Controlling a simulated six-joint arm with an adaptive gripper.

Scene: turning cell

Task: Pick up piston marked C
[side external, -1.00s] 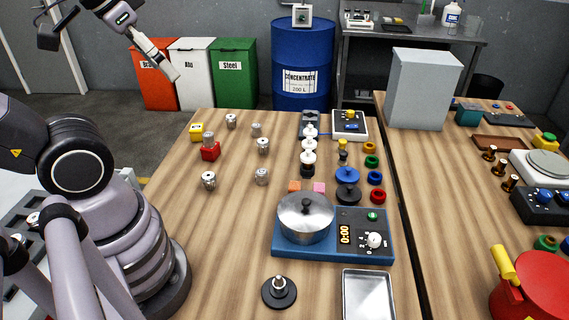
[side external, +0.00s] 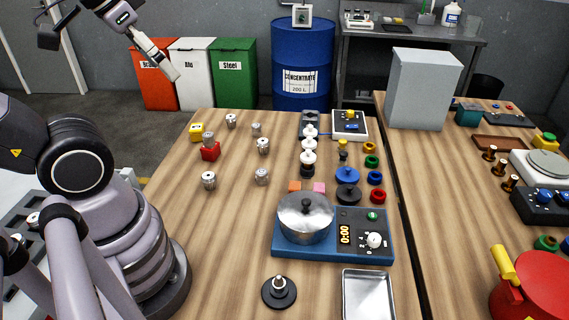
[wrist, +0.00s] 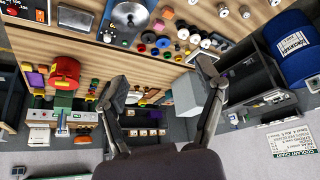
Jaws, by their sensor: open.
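Several small silver pistons stand on the left part of the wooden table (side external: 225,265) in the side view. One piston (side external: 209,181) is at the front left, one (side external: 262,177) to its right, one (side external: 263,146) behind that. Two more, a piston (side external: 231,121) and another piston (side external: 256,129), stand at the back. A further piston (side external: 209,140) sits on a red block (side external: 210,153). Their letters are too small to read, so I cannot tell which is C. My gripper (side external: 174,74) is raised above the floor beyond the table's back left corner, open and empty, far from the pistons; its fingers show apart in the wrist view (wrist: 165,88).
A steel pot (side external: 306,217) on a blue hotplate, a metal tray (side external: 367,296) and a black disc with a peg (side external: 279,291) occupy the front. Coloured rings and stacked pieces stand centre right. Bins and a blue drum (side external: 302,50) are behind. The table's left front is clear.

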